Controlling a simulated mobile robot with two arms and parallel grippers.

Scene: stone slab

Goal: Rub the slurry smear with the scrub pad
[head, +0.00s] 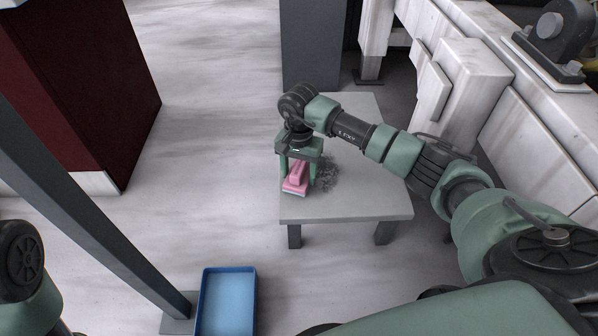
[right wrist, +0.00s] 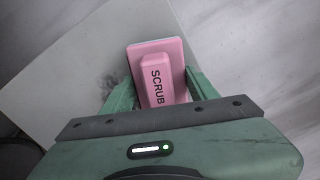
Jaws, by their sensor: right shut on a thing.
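The pink scrub pad (head: 296,180) is at the left edge of the low grey slab table (head: 350,208). My right gripper (head: 296,176) points down over it and is shut on its raised handle. In the right wrist view the pad (right wrist: 158,75), marked SCRUB, sits between the two green fingers of the gripper (right wrist: 155,95). The dark grey slurry smear (head: 327,174) lies on the slab just right of the pad; part of it shows left of the fingers in the right wrist view (right wrist: 108,82). Whether the pad touches the slab is hard to tell. My left gripper is out of view.
A blue tray (head: 228,300) is on the floor at the front, left of the slab table. A grey post (head: 90,205) slants across the left. A dark red block (head: 85,80) stands at the back left. White stone counters (head: 490,90) line the right.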

